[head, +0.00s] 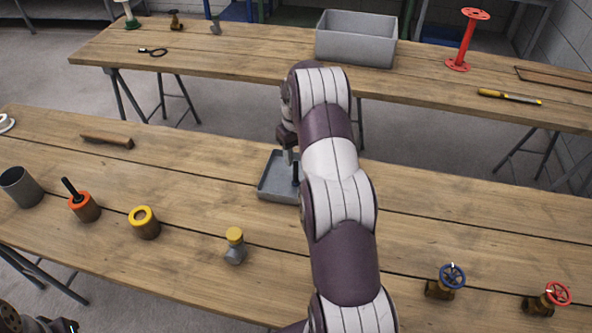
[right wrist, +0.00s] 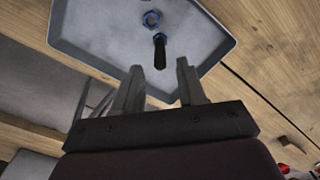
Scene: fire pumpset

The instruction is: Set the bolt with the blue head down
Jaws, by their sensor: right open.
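The bolt with the blue head (right wrist: 160,52) is in the shallow grey tray (right wrist: 85,30). Its blue end appears down against the tray floor and its black shank points up. In the head view the dark shank (head: 296,173) shows upright near the tray's (head: 273,188) right side. My right gripper (right wrist: 158,75) is open and empty, its fingers on either side of the line to the bolt and short of it. In the head view my arm hides most of this gripper (head: 288,156). Only a cut-off part of my left arm shows at bottom left.
A blue nut-like ring (right wrist: 151,19) lies in the tray beside the bolt. A yellow-topped grey piece (head: 235,246), a yellow-ringed cylinder (head: 145,222) and an orange-topped cylinder (head: 84,207) stand left. Blue-wheeled (head: 452,276) and red-wheeled (head: 556,294) valves stand right. Wood between is clear.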

